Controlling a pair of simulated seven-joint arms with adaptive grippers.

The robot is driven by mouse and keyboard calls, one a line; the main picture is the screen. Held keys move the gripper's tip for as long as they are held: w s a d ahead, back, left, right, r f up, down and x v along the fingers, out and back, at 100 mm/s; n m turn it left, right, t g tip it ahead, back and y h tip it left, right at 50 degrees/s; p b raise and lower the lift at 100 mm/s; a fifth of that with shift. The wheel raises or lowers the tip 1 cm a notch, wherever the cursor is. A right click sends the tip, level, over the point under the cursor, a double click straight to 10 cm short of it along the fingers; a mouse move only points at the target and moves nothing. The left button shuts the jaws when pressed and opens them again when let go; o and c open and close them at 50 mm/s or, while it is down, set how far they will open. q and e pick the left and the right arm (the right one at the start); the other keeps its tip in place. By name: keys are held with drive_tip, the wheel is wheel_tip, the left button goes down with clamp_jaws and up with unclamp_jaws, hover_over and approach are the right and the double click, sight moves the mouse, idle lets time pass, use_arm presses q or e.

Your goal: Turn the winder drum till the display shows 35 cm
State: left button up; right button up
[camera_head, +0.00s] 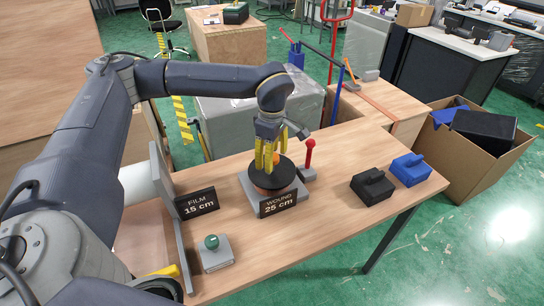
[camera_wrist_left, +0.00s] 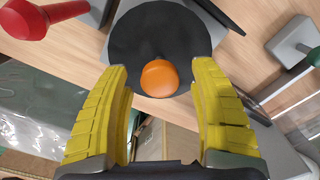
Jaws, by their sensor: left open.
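The winder drum (camera_head: 284,178) is a black disc on a grey base near the table's middle. An orange knob (camera_wrist_left: 159,78) stands up off-centre from the disc. The display (camera_head: 278,204) in front of the drum reads "WOUND 25 cm". My left gripper (camera_head: 267,163) is over the drum, pointing down, with its yellow fingers apart. In the left wrist view the left gripper (camera_wrist_left: 161,72) has the knob between its fingertips, with a gap on each side. The fingers do not touch it. My right gripper is not in view.
A red-knobbed lever (camera_head: 309,155) stands close behind the drum to the right. A sign (camera_head: 197,203) reads "FILM 15 cm". A green button on a grey box (camera_head: 215,255) is at the front left. Black (camera_head: 372,187) and blue (camera_head: 410,170) blocks lie at the right.

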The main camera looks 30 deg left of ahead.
use_arm(q)
clamp_jaws()
idle(0.6)
